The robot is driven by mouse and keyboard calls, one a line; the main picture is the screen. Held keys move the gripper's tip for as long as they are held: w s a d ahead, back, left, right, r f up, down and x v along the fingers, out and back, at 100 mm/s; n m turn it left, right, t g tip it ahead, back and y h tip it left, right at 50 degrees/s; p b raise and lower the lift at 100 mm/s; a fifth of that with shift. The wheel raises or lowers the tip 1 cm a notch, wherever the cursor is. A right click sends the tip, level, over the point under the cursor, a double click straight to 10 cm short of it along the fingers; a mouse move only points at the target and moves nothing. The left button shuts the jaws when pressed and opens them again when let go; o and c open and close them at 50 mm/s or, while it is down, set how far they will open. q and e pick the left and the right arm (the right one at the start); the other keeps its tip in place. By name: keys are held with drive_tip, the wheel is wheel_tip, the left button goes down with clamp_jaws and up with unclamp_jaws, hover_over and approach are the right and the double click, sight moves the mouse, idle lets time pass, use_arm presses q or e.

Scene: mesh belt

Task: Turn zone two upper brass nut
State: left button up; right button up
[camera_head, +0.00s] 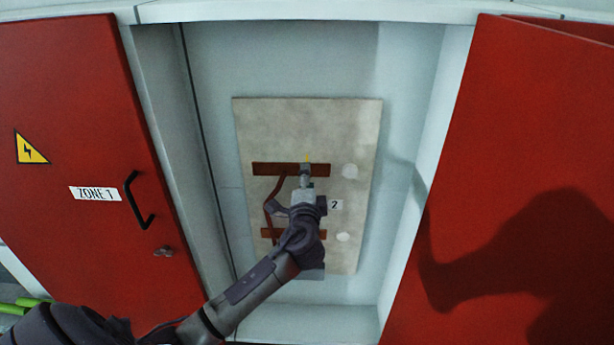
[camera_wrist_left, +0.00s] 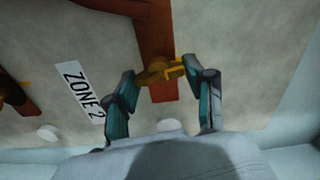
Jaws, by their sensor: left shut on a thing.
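The upper brass nut (camera_wrist_left: 160,72) shows as a yellow-brown piece on the upper reddish-brown bar (camera_wrist_left: 154,38) in the left wrist view. In the head view only a small yellow bit (camera_head: 306,158) shows above the bar (camera_head: 270,169). My left gripper (camera_head: 305,176) reaches up to this bar from below. In the left wrist view its two fingers (camera_wrist_left: 163,73) stand on either side of the nut and are shut on it. The ZONE 2 label (camera_wrist_left: 83,90) lies left of the fingers there; the arm partly covers it in the head view. My right gripper is not in view.
A lower bar (camera_head: 320,234) and a brown strap lie on the beige board (camera_head: 255,112), partly behind my arm. White discs (camera_head: 350,171) sit right of the bars. Red doors stand left (camera_head: 75,100) and right (camera_head: 530,110); the left has a black handle (camera_head: 138,200).

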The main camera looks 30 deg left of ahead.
use_arm(q)
drive_tip(key=shift+m, duration=0.6)
drive_tip(key=o, duration=1.2)
drive_tip(key=shift+c, duration=0.2)
drive_tip(key=v, duration=1.2)
drive_tip(key=shift+w+f, duration=0.1)
drive_tip(key=shift+f, duration=0.05)
